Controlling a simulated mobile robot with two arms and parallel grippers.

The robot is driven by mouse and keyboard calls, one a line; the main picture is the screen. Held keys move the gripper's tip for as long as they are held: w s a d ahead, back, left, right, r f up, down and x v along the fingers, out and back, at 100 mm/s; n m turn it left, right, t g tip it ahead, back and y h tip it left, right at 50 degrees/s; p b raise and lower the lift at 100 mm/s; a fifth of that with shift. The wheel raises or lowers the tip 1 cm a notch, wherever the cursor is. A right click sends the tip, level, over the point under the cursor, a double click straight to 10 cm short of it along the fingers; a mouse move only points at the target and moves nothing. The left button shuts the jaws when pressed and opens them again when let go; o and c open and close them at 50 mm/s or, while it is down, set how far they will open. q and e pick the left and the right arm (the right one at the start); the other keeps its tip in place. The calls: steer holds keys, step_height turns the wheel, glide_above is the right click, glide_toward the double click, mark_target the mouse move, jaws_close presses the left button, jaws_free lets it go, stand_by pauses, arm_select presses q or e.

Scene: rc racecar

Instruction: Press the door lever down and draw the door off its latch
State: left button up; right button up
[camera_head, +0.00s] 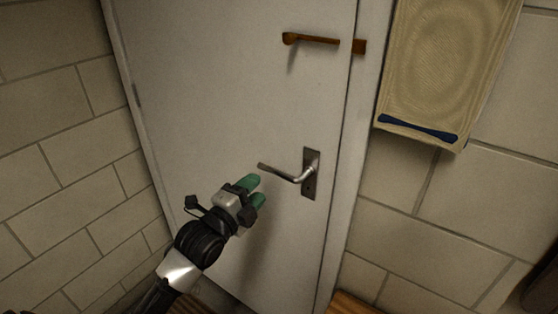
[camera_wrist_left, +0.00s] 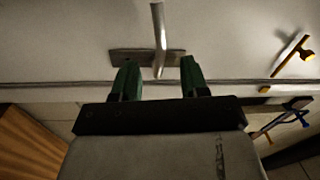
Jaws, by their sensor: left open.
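The white door (camera_head: 210,80) stands closed in its frame in the head view. Its metal lever (camera_head: 283,173) sits on a plate (camera_head: 311,175) near the right edge and points left. My left gripper (camera_head: 256,191) has green fingertips and is open, just below and left of the lever's free end. In the left wrist view, the lever (camera_wrist_left: 158,40) appears between and beyond the two green fingers of the left gripper (camera_wrist_left: 157,80). I cannot tell whether the fingers touch it. My right gripper is in neither view.
A brown hook latch (camera_head: 315,39) is on the upper door, reaching toward a catch on the frame (camera_head: 358,47). A beige towel-like panel (camera_head: 440,70) hangs on the right wall. Block walls flank the door. Wooden surfaces show at the bottom edge.

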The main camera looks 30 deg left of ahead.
arm_select(q)
steer(key=p, duration=0.1)
glide_toward(278, 167)
steer(key=w+d+r, duration=0.1)
steer(key=w, duration=0.1)
steer(key=w+d+r, duration=0.2)
steer(key=w+r, duration=0.1)
steer(key=shift+w+d, duration=0.15)
steer(key=shift+w, duration=0.15)
